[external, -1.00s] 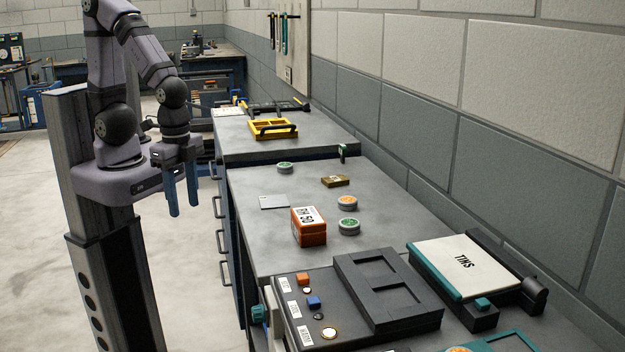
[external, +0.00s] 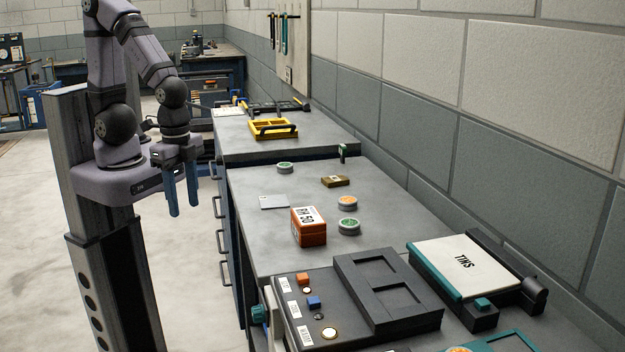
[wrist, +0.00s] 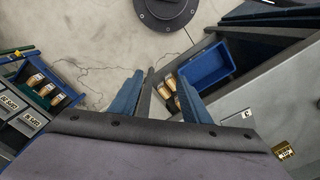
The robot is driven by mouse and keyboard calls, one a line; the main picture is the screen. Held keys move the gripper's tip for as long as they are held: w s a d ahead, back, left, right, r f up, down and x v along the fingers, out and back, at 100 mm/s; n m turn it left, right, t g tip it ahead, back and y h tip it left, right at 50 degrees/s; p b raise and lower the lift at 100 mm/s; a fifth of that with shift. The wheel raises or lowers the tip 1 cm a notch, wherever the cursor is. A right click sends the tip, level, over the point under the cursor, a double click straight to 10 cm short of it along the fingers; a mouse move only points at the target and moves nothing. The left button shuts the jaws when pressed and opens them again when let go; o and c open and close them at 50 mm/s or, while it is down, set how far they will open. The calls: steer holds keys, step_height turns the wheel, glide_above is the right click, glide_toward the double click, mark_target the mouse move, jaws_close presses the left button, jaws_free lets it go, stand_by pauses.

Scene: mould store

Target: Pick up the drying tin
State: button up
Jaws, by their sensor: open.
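Small round tins stand on the grey bench: one with a green lid (external: 285,168) at the back, one with an orange lid (external: 347,203), and another green-lidded one (external: 348,226) in front of it. Part of an orange-topped tin (external: 460,349) shows at the bottom edge. I cannot tell which of them is the drying tin. My gripper (external: 181,208) hangs left of the bench, over the floor, pointing down with its blue fingers apart and empty. In the wrist view the fingers (wrist: 160,88) are spread, with nothing between them.
A wall bounds the right side.

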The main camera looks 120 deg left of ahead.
steer(key=o, duration=0.5)
steer(key=shift+c, duration=0.2)
